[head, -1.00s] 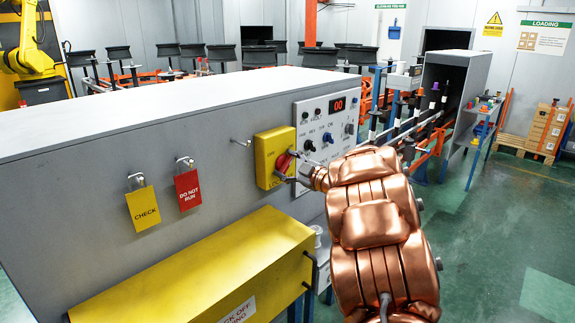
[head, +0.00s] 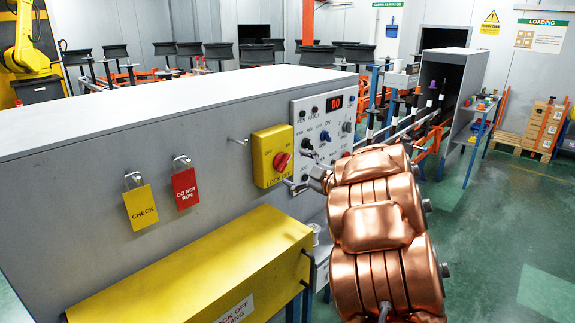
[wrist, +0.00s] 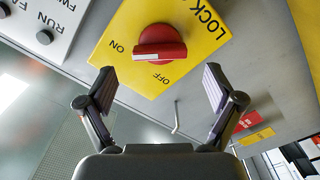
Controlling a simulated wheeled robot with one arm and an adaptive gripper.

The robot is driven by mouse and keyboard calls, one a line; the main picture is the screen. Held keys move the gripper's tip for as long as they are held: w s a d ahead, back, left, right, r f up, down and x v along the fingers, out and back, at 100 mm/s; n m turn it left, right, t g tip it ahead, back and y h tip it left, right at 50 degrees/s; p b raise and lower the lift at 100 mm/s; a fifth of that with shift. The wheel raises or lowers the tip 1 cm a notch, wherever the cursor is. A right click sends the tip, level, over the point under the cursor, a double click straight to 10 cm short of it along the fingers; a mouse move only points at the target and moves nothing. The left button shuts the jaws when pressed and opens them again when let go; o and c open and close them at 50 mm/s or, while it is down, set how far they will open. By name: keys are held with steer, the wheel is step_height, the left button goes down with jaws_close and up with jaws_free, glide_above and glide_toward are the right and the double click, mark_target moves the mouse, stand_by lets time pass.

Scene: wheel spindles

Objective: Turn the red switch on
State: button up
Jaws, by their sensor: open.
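The red switch (head: 282,161) is a round rotary knob with a raised bar on a yellow plate (head: 262,145), on the grey cabinet's side. In the wrist view the knob (wrist: 158,42) shows its bar lying nearly level in the picture. In the head view my gripper is just right of the switch, partly hidden by my copper arm.
A white control panel (head: 324,140) with small knobs and a red display is right of the switch. A yellow CHECK tag (head: 140,206) and a red DO NOT RUN tag (head: 185,188) hang at left. A yellow box (head: 190,265) juts out below.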

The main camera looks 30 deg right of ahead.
steer(key=v, duration=0.7)
steer(key=shift+s, duration=0.15)
stand_by(0.3)
